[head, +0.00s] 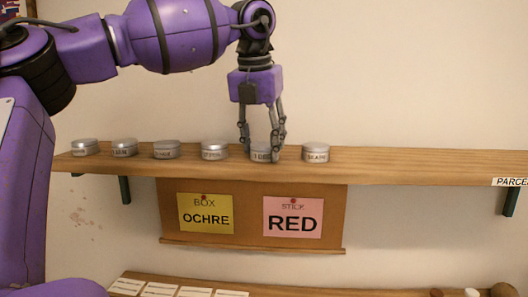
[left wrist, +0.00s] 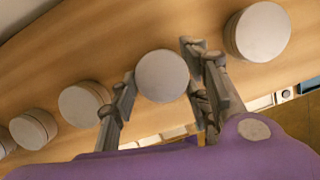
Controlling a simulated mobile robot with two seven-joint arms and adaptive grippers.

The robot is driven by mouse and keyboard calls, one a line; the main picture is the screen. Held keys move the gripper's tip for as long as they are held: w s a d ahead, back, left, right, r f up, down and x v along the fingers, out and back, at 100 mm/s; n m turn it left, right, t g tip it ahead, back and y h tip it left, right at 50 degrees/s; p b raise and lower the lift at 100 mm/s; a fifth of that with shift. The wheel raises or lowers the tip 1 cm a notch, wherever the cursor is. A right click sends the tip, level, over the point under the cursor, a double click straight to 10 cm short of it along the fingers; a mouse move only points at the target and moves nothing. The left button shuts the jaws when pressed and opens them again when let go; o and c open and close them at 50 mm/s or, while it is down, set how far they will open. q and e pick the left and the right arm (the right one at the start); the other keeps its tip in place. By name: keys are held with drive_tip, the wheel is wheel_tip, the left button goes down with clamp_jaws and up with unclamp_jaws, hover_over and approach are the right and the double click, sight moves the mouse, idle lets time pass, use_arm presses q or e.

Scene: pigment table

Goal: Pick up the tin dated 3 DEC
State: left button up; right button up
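Several round silver tins stand in a row on the wooden shelf in the head view. My left gripper (head: 261,150) points down at a tin (head: 261,155) second from the right end. Its label is partly covered by a finger, and I cannot read its full date. In the left wrist view this tin (left wrist: 162,76) lies between the two fingertips of the left gripper (left wrist: 158,80), one on each side. The fingers are spread about as wide as the tin, with no clear grip. The tin rests on the shelf. My right gripper is not in view.
A neighbouring tin (head: 316,152) stands to the right and another (head: 214,151) to the left on the shelf (head: 400,164). Below hangs a board with a yellow OCHRE note (head: 205,214) and a pink RED note (head: 293,218). The shelf's right part is clear.

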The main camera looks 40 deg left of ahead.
use_arm(q)
drive_tip(key=c, duration=0.5)
drive_tip(key=shift+c, duration=0.2)
